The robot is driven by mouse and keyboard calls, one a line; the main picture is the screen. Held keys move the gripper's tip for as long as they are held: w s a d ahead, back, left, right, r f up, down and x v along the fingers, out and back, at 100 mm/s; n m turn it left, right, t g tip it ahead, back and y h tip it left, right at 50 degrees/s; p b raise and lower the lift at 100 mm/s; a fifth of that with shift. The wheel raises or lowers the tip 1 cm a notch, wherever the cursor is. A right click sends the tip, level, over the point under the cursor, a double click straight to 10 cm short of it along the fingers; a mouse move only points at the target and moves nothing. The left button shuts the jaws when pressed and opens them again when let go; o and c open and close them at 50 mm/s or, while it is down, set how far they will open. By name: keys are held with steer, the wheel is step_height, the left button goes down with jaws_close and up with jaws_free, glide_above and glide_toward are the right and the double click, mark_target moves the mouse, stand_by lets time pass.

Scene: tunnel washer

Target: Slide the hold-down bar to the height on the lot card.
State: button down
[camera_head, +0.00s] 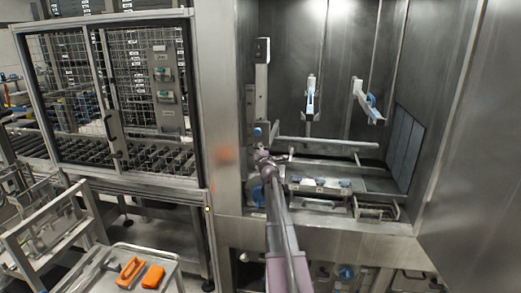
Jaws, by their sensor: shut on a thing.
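My arm reaches from the bottom middle into the open steel chamber. My gripper (266,158) is small and partly hidden by my own wrist; it is shut at the left end of the hold-down bar, by the upright rail. The hold-down bar (325,143) looks like the pale horizontal bar crossing the lower part of the chamber, roughly level. The upright rail (261,92) stands at the chamber's left wall, with a dark-topped block at its upper end. The exact grip is too small to see. I cannot make out a lot card or any height marks.
Two white-and-blue spray arms (311,98) hang in the chamber. A rack (320,190) with blue parts lies below the bar. A steel door (475,150) stands at the right. At the left are a mesh cage (75,80) and a cart with an orange block (153,277).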

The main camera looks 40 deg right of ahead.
step_height(320, 180, down, 7)
steer(key=b, duration=0.5)
steer(key=shift+r+b, duration=0.15)
steer(key=shift+b, duration=0.2)
steer(key=c, duration=0.6)
jaws_free()
steer(key=shift+c, duration=0.2)
steer(key=shift+r, duration=0.2)
